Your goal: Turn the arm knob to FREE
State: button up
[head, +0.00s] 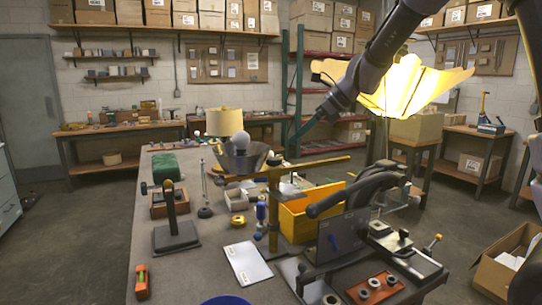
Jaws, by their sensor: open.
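My gripper (312,126) is at the end of my arm, which reaches in from the upper right. It is open, empty and above the bench, left of the glowing yellow shade. A yellow lamp stand (274,205) has a horizontal arm (312,163), a grey cone shade (242,160) and a white bulb (240,140). A small blue part (261,212) is beside its post. A dark upright panel (345,236) at the front bears a blue pointer-like mark (334,242). I cannot tell which is the arm knob, and no FREE lettering is legible.
A yellow bin (300,217) and a black curved-handled device (365,186) crowd the bench's right side. The glowing shade (412,85) hangs behind my arm. A black post (172,205), white sheet (248,263) and orange level (142,281) are at left. Bare bench lies between them.

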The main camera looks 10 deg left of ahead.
aim_at(273, 158)
jog(key=x, duration=1)
jog(key=shift+f, duration=0.1)
grip_shut()
jog(key=shift+d, duration=0.1)
